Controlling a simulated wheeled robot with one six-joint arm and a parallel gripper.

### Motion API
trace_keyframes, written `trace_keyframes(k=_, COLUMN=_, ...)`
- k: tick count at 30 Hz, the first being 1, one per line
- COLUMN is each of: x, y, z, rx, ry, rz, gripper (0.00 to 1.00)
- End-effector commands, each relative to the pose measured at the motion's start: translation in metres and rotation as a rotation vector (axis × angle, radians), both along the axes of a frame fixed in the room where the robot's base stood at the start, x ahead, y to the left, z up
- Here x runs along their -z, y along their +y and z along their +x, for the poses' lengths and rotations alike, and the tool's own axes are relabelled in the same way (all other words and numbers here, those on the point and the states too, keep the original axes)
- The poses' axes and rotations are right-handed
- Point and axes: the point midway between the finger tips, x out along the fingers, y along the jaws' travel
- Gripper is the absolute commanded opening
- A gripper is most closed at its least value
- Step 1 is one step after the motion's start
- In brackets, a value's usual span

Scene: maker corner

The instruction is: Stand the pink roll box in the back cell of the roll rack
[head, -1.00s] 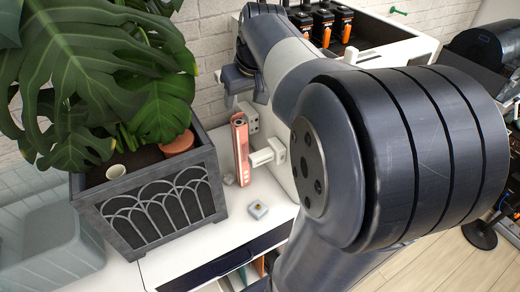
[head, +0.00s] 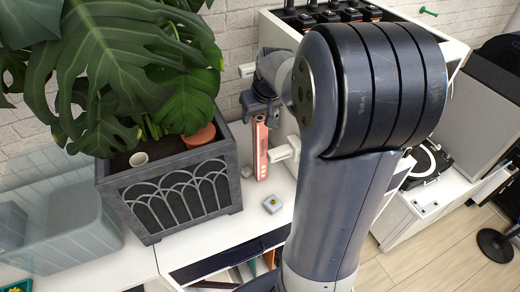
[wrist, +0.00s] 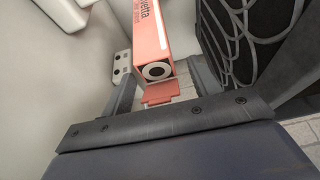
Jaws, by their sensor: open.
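The pink roll box (head: 261,152) stands upright on the white top, just right of the planter; its printed side shows. In the wrist view the box (wrist: 163,35) shows its end with a round roll core and a small pink flap. My gripper (head: 260,112) is at the top of the box in the head view. In the wrist view my gripper (wrist: 160,80) is open, with one finger on each side of the box; I cannot tell whether either touches it. I cannot make out the roll rack for certain; my arm hides much of the area to the right.
A dark planter (head: 175,195) with a large leafy plant stands close on the left. White brackets (head: 282,153) jut out just right of the box.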

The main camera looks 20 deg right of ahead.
Motion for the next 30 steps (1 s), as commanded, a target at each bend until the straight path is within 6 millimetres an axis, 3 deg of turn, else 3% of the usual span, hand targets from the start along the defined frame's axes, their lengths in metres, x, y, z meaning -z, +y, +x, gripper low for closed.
trace_keyframes(k=7, x=0.001, y=0.0, z=0.0005, rx=0.0, ry=-0.001, rz=0.0, gripper=0.57)
trace_keyframes(k=27, x=0.0005, y=-0.0001, z=0.0006, rx=0.0, ry=-0.001, rz=0.0, gripper=0.02)
trace_keyframes(k=30, x=0.0004, y=-0.0001, z=0.0005, rx=0.0, ry=-0.001, rz=0.0, gripper=0.0)
